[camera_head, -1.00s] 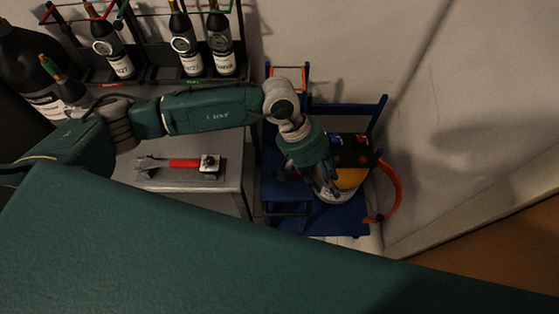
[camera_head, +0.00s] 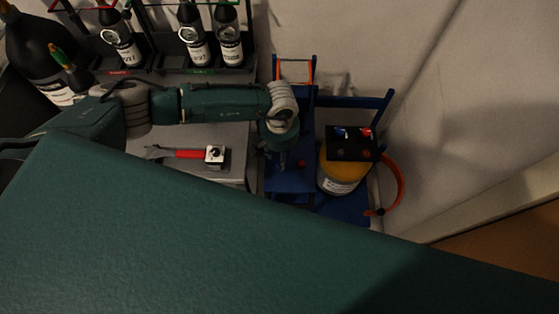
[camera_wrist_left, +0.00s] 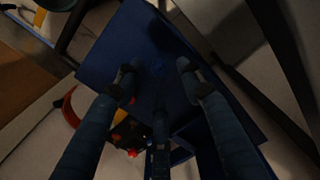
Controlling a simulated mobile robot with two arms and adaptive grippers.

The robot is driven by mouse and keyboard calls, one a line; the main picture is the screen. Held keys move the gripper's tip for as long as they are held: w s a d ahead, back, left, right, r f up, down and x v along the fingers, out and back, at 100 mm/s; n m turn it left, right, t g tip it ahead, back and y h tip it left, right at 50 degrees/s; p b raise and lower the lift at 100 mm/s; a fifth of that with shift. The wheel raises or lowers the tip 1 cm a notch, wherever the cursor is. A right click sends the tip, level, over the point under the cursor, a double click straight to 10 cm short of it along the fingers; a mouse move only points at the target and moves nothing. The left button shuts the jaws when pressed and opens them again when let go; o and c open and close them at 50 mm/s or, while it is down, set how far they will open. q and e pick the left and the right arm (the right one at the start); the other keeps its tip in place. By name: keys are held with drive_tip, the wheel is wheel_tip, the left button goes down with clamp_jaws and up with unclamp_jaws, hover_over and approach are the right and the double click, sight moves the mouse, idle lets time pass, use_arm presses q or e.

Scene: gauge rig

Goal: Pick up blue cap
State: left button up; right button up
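The blue cap (camera_head: 341,132) is small and sits on the black panel (camera_head: 352,145), beside a red cap (camera_head: 366,132). The panel is on top of a yellow-and-white canister. My left gripper (camera_head: 284,168) is left of the panel, above a blue platform, apart from the cap. In the left wrist view my left gripper (camera_wrist_left: 160,66) has its fingers spread with nothing held between them. A faint blue ring shape shows on the blue platform between the fingertips; I cannot tell what it is. My right gripper is not in view.
The blue platform (camera_wrist_left: 112,55) lies under my left gripper. An orange-red hose (camera_head: 400,185) curves right of the canister (camera_head: 338,183). A grey table (camera_head: 225,140) with a red-handled tool (camera_head: 185,153) stands left. Several dark bottles stand behind. A wall bounds the right.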

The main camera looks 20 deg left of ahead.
use_arm(q)
drive_tip(key=shift+f, duration=1.15)
drive_tip(key=c, duration=0.9)
drive_tip(key=shift+r, duration=0.1)
